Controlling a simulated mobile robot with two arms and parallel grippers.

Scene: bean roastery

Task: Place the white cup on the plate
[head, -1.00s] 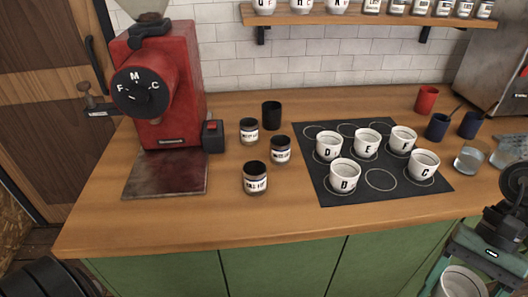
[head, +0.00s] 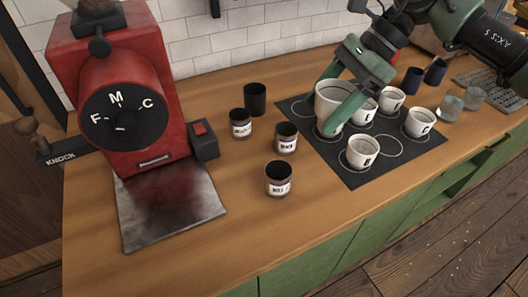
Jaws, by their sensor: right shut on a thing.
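My right gripper (head: 329,101) comes in from the upper right and is shut on a white cup (head: 331,96). The held cup appears upright, above the back left part of a black mat (head: 340,174) marked with circles. Other white lettered cups stand on the mat: one marked B (head: 362,153), one marked E (head: 364,112), one marked F (head: 391,100) and one marked C (head: 419,123). The held cup and finger hide the mat's back left spot. A flat dark metal plate (head: 170,208) lies in front of the red grinder. My left gripper is not in view.
The red grinder (head: 118,92) stands at the left. Small dark labelled jars, one at the front (head: 278,180), stand between it and the mat. Glasses (head: 449,108) and dark blue cups (head: 413,80) are at the right. The counter's front strip (head: 255,228) is clear.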

